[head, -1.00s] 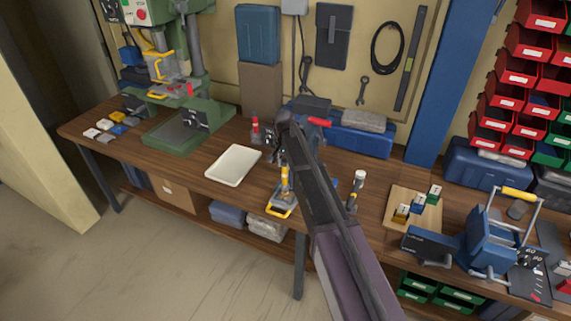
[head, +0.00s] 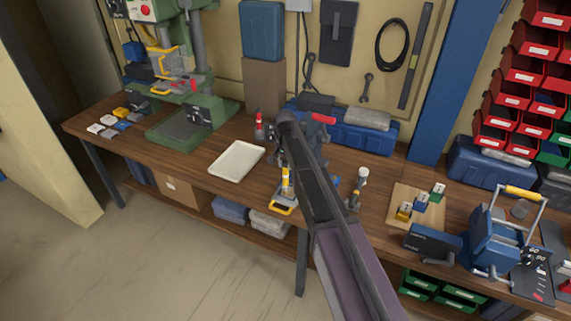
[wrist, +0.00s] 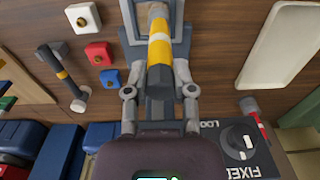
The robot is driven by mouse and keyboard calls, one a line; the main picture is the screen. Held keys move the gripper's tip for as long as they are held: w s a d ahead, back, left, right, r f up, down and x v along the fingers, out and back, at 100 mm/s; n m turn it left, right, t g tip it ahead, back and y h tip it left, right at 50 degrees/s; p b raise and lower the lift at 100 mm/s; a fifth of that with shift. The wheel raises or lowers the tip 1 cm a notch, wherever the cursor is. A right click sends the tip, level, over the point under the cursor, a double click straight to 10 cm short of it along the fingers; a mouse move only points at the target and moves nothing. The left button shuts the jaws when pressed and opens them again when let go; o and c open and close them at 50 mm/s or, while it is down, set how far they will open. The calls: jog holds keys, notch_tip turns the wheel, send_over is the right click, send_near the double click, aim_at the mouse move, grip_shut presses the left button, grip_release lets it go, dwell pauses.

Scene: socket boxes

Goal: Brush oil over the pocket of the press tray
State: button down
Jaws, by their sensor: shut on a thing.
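My gripper (wrist: 160,78) is shut on a grey-handled brush (wrist: 158,48) with yellow and white bands. The brush's pale end points away from my gripper, over the grey press tray (wrist: 181,38). In the head view the brush (head: 286,180) stands roughly upright above the press tray with its yellow handle (head: 281,210), near the bench's front edge. I cannot tell whether the brush end touches the tray; the pocket is largely hidden behind the brush. My arm covers part of this area in the head view.
A pale shallow tray (head: 236,160) lies beside the press tray. A red-topped bottle (head: 259,127) stands behind it. White (wrist: 83,17), red (wrist: 98,54) and blue (wrist: 110,78) blocks and a yellow-banded tool (wrist: 62,74) lie on the other side. A dark labelled block (wrist: 238,143) is close to my gripper.

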jog(key=shift+s+d+r, duration=0.1)
jog(key=shift+s+d, duration=0.15)
jog(key=shift+d, duration=0.3)
jog(key=shift+s+d, duration=0.2)
jog(key=shift+d, duration=0.3)
jog(key=shift+w, duration=0.1)
jog(key=shift+w+d, duration=0.2)
jog(key=shift+w, duration=0.3)
jog(key=shift+w+d, duration=0.2)
jog(key=shift+w, duration=0.3)
jog(key=shift+a, duration=0.15)
jog(key=shift+w+a, duration=0.2)
jog(key=shift+a, duration=0.3)
jog(key=shift+w+a, duration=0.2)
jog(key=shift+a, duration=0.25)
jog(key=shift+s, duration=0.1)
